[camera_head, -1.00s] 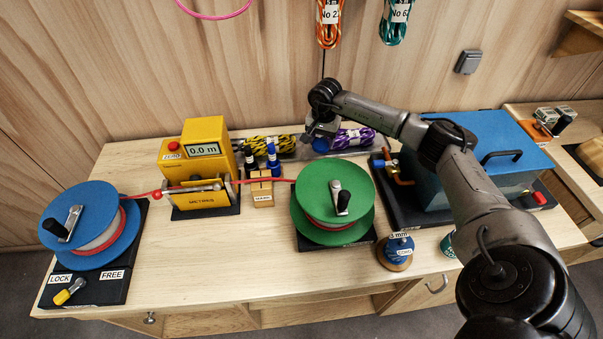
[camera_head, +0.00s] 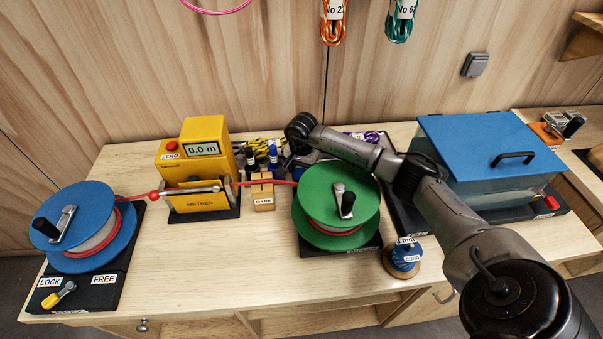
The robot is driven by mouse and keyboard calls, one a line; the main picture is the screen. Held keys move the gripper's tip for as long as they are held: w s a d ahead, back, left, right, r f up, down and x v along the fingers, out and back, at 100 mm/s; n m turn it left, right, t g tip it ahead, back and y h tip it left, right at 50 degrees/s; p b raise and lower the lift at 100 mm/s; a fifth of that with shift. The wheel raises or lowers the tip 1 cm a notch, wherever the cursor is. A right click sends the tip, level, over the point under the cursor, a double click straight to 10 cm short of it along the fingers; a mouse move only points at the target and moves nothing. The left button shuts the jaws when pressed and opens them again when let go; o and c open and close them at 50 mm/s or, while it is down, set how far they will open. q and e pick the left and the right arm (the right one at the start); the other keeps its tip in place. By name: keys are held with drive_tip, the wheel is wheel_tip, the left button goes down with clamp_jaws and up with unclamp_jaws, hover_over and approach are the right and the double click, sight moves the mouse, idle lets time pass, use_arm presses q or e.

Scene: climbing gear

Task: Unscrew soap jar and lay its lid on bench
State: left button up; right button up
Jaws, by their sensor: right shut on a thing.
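My right gripper (camera_head: 290,163) is low at the back of the bench (camera_head: 225,275), behind the green reel. It is shut on a small blue piece (camera_head: 310,157) that looks like a lid; the reel and my arm partly hide it, and I cannot tell whether it touches the bench. The soap jar cannot be made out now; my right arm covers the front right of the bench. My left gripper is not in view.
The green reel (camera_head: 316,205) stands just in front of my gripper. Left of it are a wooden marker block (camera_head: 263,191), the yellow meter (camera_head: 195,155) and a blue reel (camera_head: 75,222). A blue-lidded tank (camera_head: 490,150) and cord spool (camera_head: 402,262) are right. The front-middle bench is clear.

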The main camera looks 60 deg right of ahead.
drive_tip(key=shift+f, duration=0.25)
drive_tip(key=shift+f, duration=0.15)
drive_tip(key=o, duration=0.8)
drive_tip(key=shift+o, duration=1.1)
